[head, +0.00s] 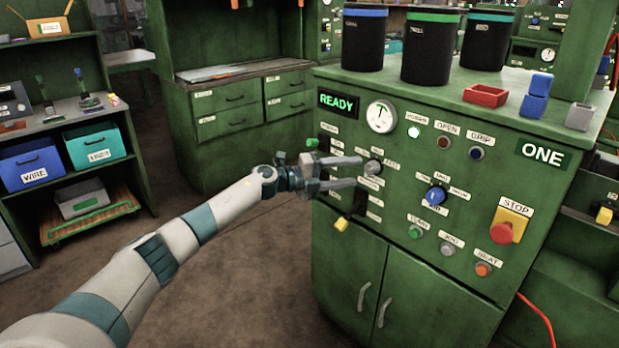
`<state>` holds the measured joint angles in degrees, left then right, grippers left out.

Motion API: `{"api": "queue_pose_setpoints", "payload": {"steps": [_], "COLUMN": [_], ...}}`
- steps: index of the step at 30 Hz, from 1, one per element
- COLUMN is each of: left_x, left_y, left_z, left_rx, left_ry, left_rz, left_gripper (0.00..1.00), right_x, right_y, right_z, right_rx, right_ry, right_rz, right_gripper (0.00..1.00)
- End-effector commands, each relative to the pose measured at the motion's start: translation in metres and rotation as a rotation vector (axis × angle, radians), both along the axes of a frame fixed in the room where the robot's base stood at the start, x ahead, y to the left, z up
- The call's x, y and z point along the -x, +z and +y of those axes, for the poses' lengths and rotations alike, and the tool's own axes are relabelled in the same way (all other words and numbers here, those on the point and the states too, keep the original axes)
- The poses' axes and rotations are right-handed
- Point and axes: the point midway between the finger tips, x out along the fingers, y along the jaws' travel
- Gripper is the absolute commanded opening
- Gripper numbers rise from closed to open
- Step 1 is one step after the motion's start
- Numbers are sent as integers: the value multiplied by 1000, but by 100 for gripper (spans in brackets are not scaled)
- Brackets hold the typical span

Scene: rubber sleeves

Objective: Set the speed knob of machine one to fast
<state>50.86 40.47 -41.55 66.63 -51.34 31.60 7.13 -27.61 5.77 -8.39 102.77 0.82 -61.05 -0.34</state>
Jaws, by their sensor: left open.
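Machine one is the green cabinet (345,245) with an "ONE" plate (543,153) on its front. A lit display (338,103) reads "READY". A small grey knob (373,167) with labels around it sits left of centre on the panel. A blue knob (436,195) with labels around it is further right. The labels are too small to tell which is the speed knob or its setting. My left gripper (358,172) is open, its fingers pointing right just left of the grey knob. I cannot tell whether they touch it. My right gripper is not in view.
A red stop button (501,233) on a yellow plate is at the panel's right. A yellow-tipped lever (342,224) hangs below my left gripper.

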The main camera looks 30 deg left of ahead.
Motion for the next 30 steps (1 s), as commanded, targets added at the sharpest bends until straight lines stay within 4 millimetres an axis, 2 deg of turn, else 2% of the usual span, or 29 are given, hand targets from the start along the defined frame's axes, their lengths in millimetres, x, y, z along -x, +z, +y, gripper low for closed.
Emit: {"api": "queue_pose_setpoints", "payload": {"steps": [9,15,21,30], "left_x": [50,75,88,90], "left_y": [3,5,7,8], "left_z": [44,67,78,80], "left_rx": [-4,-3,-1,0], "left_ry": [-1,-1,-1,-1], "left_rz": [1,2,1,0], "left_gripper": [50,50,50,50], "right_x": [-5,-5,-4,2], "right_y": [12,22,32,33], "right_z": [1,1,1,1], "right_rx": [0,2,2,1], "right_ry": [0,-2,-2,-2], "right_rz": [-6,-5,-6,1], "right_gripper": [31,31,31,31]}}
